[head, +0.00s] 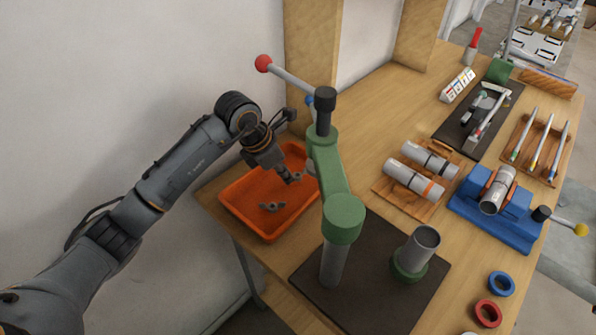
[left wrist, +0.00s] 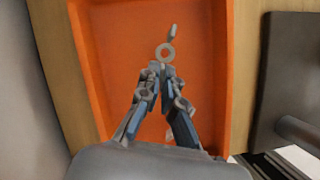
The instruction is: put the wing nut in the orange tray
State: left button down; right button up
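A grey wing nut (head: 298,177) is at the fingertips of my left gripper (head: 290,176), above the orange tray (head: 232,205). In the left wrist view, the ring and one wing of this wing nut (left wrist: 166,53) stick out past the fingertips (left wrist: 158,72). The fingers converge there and look shut on its other wing, which they hide. A second grey wing nut (head: 272,207) lies on the tray floor, nearer the head camera. The tray also fills the middle of the left wrist view (left wrist: 205,50). My right gripper is not in view.
A green press (head: 345,215) on a dark mat (head: 360,290) stands right beside the tray; its red-knobbed lever (head: 263,63) reaches above it. A wall is close on the left. Wooden blocks with grey cylinders (head: 413,179) and a blue fixture (head: 510,230) stand further right.

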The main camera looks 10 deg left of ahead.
aim_at(299, 175)
pick_arm(q)
jog(key=w+d, duration=0.2)
jog(key=d, duration=0.1)
jog(key=shift+f+b, duration=0.35)
jog(key=shift+b, duration=0.05)
jog(key=shift+f, duration=0.35)
jog(key=shift+a+r, duration=0.1)
jog(key=shift+s, duration=0.1)
jog(key=c, duration=1.5)
grip_release()
